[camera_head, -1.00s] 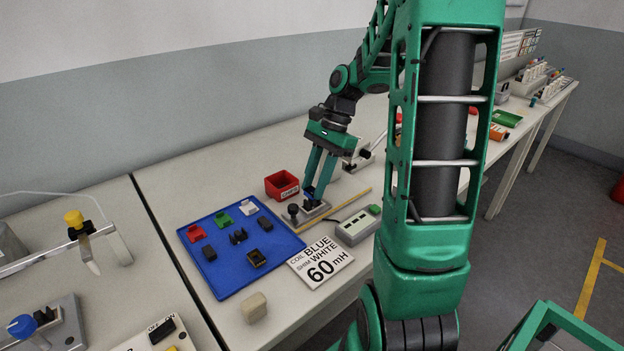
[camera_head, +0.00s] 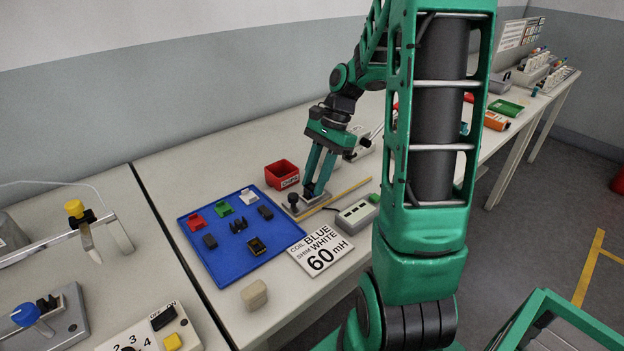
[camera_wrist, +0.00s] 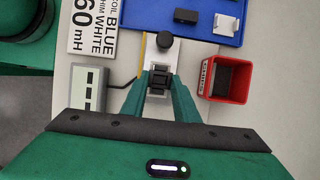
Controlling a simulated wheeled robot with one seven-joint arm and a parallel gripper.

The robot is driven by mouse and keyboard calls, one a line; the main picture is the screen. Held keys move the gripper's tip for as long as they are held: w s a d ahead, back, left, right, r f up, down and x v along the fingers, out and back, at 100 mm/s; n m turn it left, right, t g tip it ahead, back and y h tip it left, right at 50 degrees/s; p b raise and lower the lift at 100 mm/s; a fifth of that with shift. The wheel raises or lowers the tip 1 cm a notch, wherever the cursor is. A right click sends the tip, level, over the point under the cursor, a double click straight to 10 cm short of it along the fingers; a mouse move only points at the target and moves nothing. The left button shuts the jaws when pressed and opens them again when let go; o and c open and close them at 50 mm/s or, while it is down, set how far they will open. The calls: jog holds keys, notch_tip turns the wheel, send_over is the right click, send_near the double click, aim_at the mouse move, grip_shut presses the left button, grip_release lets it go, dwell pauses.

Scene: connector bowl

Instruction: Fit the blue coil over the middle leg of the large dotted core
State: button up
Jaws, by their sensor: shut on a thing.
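My gripper (camera_head: 313,190) points down over a small grey fixture (camera_head: 306,208) that has a dark knob (camera_head: 293,199). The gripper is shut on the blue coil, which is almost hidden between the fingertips. In the wrist view my fingertips (camera_wrist: 158,84) close around small dark parts above the fixture plate (camera_wrist: 161,58). I cannot tell the large dotted core apart there, nor whether the coil is around its middle leg. Dark core pieces (camera_head: 238,225) lie on the blue mat (camera_head: 222,270).
Red (camera_head: 196,222), green (camera_head: 225,208) and white (camera_head: 249,197) pieces lie on the mat. A red bin (camera_head: 282,175) stands behind the fixture. A grey meter (camera_head: 355,217), a printed card (camera_head: 320,250) and a yellow strip (camera_head: 347,191) lie close by. A beige block (camera_head: 254,295) is near the front edge.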

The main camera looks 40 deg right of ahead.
jog(key=o, duration=1.1)
jog(key=v, duration=1)
jog(key=shift+d+r, duration=0.2)
jog(key=shift+r, duration=0.1)
jog(key=s+a+f+n+h, duration=0.2)
jog(key=s+n, duration=0.3)
jog(key=s, duration=0.5)
jog(key=s+a+f+n+h, duration=0.2)
jog(key=s+n, duration=0.4)
jog(key=s, duration=0.5)
jog(key=shift+a+f, duration=0.3)
jog(key=shift+a, duration=0.5)
